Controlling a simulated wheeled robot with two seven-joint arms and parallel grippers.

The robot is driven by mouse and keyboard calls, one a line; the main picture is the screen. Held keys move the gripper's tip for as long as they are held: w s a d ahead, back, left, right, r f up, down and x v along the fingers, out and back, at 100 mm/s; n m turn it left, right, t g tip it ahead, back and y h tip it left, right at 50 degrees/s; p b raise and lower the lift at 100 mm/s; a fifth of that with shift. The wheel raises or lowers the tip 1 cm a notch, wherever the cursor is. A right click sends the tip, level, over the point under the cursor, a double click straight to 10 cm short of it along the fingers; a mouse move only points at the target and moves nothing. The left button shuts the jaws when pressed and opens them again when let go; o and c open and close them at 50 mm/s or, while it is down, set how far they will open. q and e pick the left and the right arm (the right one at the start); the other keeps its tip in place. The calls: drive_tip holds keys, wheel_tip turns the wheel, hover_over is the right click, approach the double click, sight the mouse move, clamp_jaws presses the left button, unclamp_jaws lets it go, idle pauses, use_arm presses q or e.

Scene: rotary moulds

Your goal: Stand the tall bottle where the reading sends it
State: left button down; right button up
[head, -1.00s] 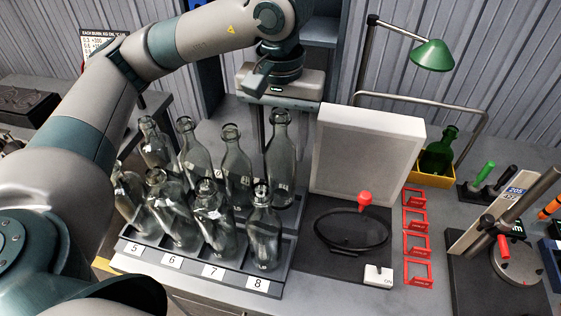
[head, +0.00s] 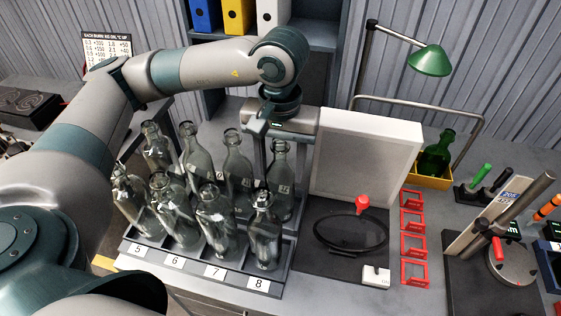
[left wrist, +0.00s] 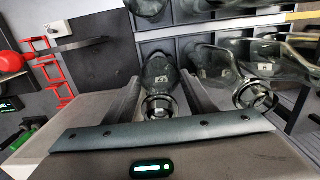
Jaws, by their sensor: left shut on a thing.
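My left gripper (head: 281,165) is shut on a clear glass bottle (head: 280,203) at the back right of the bottle rack (head: 204,268). The bottle is upright, behind the bottle at label 8; whether its base touches the rack floor is hidden. In the left wrist view, the held bottle (left wrist: 160,68) lies between the two fingers, its ringed mouth toward the palm. Several similar clear bottles fill the rack in two rows, some of them tilted. The front labels read 5, 6, 7 and 8. A gauge stand (head: 480,232) on the right has a blue-and-white scale and a small dark display, too small to read surely.
Right of the rack are a white panel (head: 365,160), a black ring with a red knob (head: 362,204), and red frames (head: 413,246). A green bottle (head: 437,155) stands in a yellow tray under the green lamp (head: 430,60). A number chart (head: 107,47) hangs at the left.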

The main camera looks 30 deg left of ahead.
use_arm(q)
drive_tip(key=shift+f, duration=0.15)
drive_tip(key=c, duration=0.8)
unclamp_jaws()
drive_tip(key=shift+r, duration=0.2)
drive_tip(key=shift+r, duration=0.1)
